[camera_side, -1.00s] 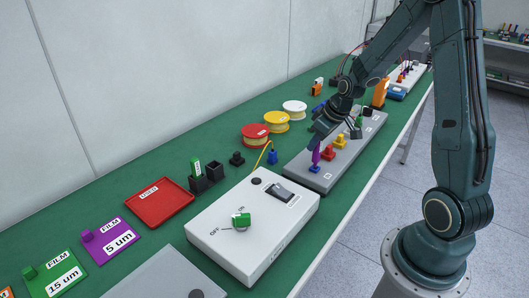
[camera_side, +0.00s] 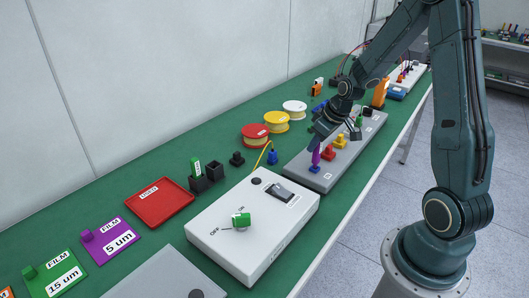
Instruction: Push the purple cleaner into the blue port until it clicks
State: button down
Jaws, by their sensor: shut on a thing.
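The purple cleaner (camera_side: 316,155) stands nearly upright over the blue port (camera_side: 314,169) at the near end of a grey panel (camera_side: 300,164). Its lower end meets the blue port; how deep it sits is too small to tell. My gripper (camera_side: 318,141) is above the port, shut on the upper part of the purple cleaner. The fingers and the top of the cleaner are partly hidden by my gripper's body.
Red (camera_side: 327,154), yellow (camera_side: 340,141) and green (camera_side: 359,122) ports line the panel just behind. A white box with a green switch knob (camera_side: 241,219) stands in front. A blue plug (camera_side: 272,157) on a yellow cable is to the left, near spools (camera_side: 255,136).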

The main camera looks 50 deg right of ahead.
jog(key=shift+f, duration=0.45)
dwell(0.8)
jog(key=shift+r, duration=0.1)
jog(key=shift+r, duration=2.95)
